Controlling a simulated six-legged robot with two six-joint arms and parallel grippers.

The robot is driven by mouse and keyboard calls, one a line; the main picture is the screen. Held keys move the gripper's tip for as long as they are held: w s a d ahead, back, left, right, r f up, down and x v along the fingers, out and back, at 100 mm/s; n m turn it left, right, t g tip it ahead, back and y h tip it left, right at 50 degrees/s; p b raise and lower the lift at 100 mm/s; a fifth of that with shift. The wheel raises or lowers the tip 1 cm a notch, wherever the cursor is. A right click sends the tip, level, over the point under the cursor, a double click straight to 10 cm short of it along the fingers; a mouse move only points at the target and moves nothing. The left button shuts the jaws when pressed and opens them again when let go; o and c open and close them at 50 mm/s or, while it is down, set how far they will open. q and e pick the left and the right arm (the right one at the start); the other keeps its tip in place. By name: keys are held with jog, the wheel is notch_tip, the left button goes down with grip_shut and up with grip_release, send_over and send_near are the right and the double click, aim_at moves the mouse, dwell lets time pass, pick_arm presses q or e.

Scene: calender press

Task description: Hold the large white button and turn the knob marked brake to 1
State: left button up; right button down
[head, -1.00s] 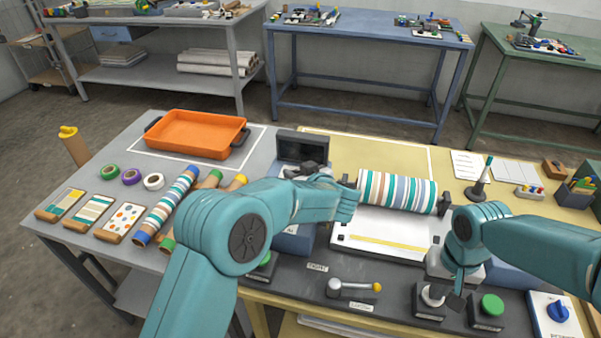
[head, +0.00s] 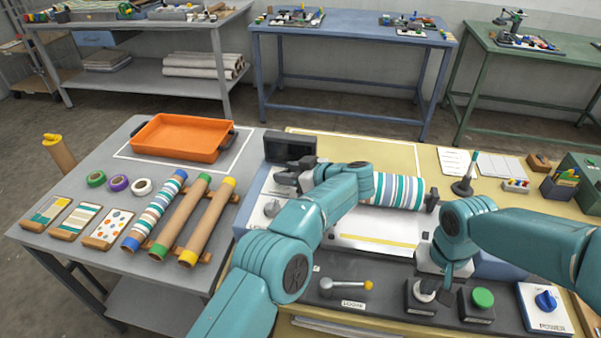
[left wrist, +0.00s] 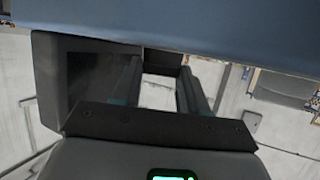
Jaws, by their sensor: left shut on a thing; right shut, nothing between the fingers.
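The large white button (head: 424,290) sits on a dark block at the front of the press. My right gripper (head: 442,294) is shut and empty, pointing down at the button's right side. I cannot tell whether it presses the button. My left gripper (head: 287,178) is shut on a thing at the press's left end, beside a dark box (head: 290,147). Its fingers hide that thing, which I take to be the brake knob; no brake label or 1 mark is readable. In the left wrist view, the fingers (left wrist: 160,90) stand beneath a blue panel.
A green button (head: 482,299), a blue power knob (head: 546,301) and a yellow-tipped lever (head: 345,285) are along the front. A striped roll (head: 398,191) lies across the press. An orange tray (head: 180,137) and several rolls lie on the left table.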

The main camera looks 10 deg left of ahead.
pick_arm(q)
jog(key=shift+a+n+g, duration=0.2)
jog(key=shift+n+g, duration=0.2)
jog(key=o, duration=1.1)
jog(key=shift+d, duration=0.15)
jog(key=shift+d+r, duration=0.1)
jog(key=shift+d, duration=0.05)
jog(key=v, duration=0.7)
jog(key=shift+s, duration=0.15)
